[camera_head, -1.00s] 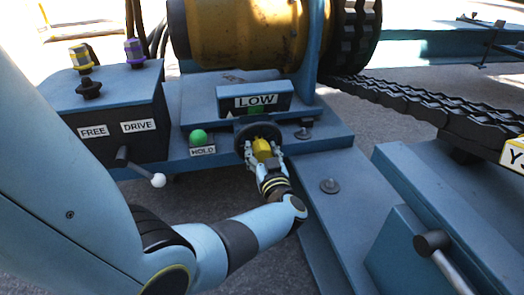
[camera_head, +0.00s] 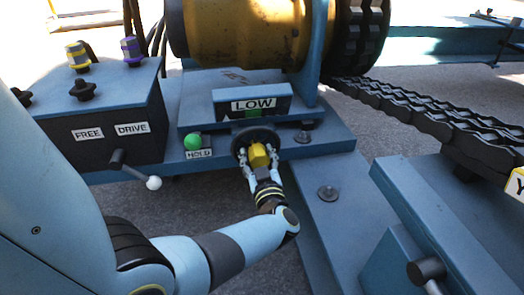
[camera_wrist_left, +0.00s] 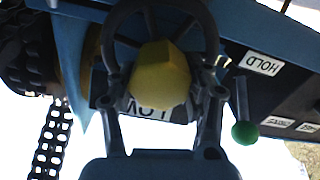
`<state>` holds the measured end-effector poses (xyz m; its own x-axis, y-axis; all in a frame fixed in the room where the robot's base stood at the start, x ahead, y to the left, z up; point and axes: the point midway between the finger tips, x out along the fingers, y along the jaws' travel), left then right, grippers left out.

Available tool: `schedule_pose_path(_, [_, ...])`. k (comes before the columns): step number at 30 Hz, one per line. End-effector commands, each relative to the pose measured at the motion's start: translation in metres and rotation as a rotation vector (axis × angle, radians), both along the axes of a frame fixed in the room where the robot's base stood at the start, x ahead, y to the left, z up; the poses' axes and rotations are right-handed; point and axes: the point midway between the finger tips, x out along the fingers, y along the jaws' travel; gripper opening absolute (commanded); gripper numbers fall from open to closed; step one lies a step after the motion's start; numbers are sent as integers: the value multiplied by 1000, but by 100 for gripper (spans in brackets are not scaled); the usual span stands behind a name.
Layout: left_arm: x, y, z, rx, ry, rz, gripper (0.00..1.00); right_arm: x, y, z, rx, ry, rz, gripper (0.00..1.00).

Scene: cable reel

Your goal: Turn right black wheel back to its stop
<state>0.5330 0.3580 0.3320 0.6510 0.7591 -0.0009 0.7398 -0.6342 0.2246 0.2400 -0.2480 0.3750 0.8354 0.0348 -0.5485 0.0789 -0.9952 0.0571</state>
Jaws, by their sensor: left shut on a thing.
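The black wheel (camera_head: 254,133) with a yellow hub (camera_head: 258,156) is on the blue frame, below the LOW label (camera_head: 254,105). My left gripper (camera_head: 257,160) is shut on the wheel, with one finger on each side of the yellow hub. In the left wrist view the wheel's dark rim (camera_wrist_left: 160,8) arches over the hub (camera_wrist_left: 160,75), between my left gripper's fingers (camera_wrist_left: 162,92). Exact finger contact with the wheel is hard to make out. My right gripper is not in view.
Left of the wheel are a green knob (camera_head: 193,141) over the HOLD label and a white-tipped lever (camera_head: 153,183) below FREE and DRIVE. A yellow drum (camera_head: 240,35) is above. A heavy chain (camera_head: 420,110) runs right. Another lever (camera_head: 427,270) sits lower right.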

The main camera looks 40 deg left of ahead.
Motion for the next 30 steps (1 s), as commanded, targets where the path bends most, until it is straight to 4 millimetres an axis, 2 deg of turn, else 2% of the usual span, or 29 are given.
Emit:
schedule_pose_path(7, [0,-1,-1,-5,-4,1,0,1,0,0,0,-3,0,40])
schedule_pose_path(8, [0,-1,-1,-5,-4,1,51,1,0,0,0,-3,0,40])
schedule_pose_path(12, [0,-1,-1,-3,-4,1,69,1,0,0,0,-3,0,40])
schedule_pose_path(23, [-1,0,3,-3,-4,3,70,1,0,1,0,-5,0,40])
schedule_pose_path(26, [-1,0,13,-2,-6,4,70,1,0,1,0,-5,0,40])
schedule_pose_path(30, [-1,-1,35,-3,-8,3,70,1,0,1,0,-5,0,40])
